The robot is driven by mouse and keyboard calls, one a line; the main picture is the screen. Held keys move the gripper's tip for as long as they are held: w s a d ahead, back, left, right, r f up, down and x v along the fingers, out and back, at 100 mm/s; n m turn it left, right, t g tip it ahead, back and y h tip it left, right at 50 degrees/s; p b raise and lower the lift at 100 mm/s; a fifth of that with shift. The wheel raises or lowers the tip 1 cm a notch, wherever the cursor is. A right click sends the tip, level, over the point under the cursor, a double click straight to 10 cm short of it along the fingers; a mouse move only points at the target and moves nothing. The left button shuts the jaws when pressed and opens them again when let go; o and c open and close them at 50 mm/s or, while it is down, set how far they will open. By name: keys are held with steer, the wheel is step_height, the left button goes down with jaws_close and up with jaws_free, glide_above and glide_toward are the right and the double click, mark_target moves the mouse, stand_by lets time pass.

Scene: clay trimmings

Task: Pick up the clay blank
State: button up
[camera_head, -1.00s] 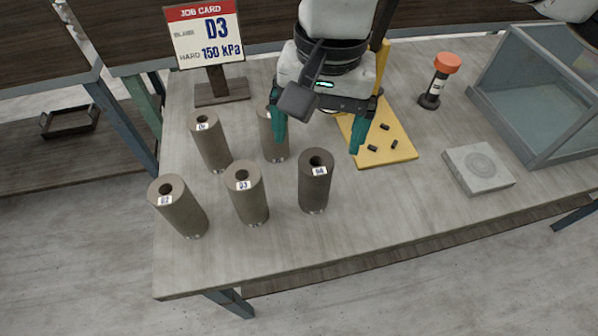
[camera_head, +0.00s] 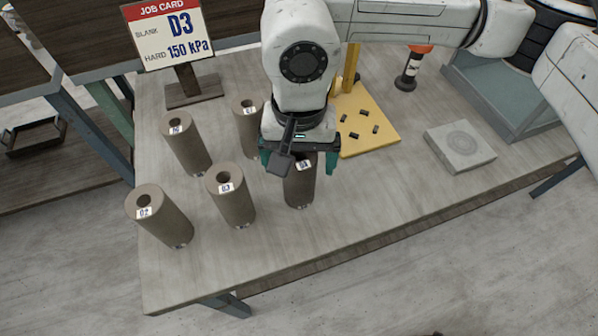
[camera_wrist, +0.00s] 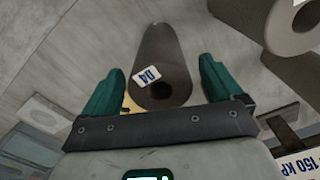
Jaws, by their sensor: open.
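Several brown cylindrical clay blanks with a hole in the top stand upright on the bench. The blank labelled D3 (camera_head: 232,200) stands at the middle front, and the D2 blank (camera_head: 165,220) is at its left. The D4 blank (camera_head: 300,187) stands right of D3, partly hidden by my gripper (camera_head: 298,163). My gripper is open over D4. In the wrist view the D4 blank (camera_wrist: 165,50) shows between the two teal fingers of my gripper (camera_wrist: 160,75), with its label readable; no grip on it shows. Two more blanks (camera_head: 187,145) (camera_head: 248,130) stand behind.
The job card (camera_head: 165,33) reads blank D3, hard 150 kPa. The bench front right is clear.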

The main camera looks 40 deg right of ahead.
steer(key=shift+f, duration=0.7)
steer(key=shift+c, duration=0.3)
steer(key=c, duration=1.5)
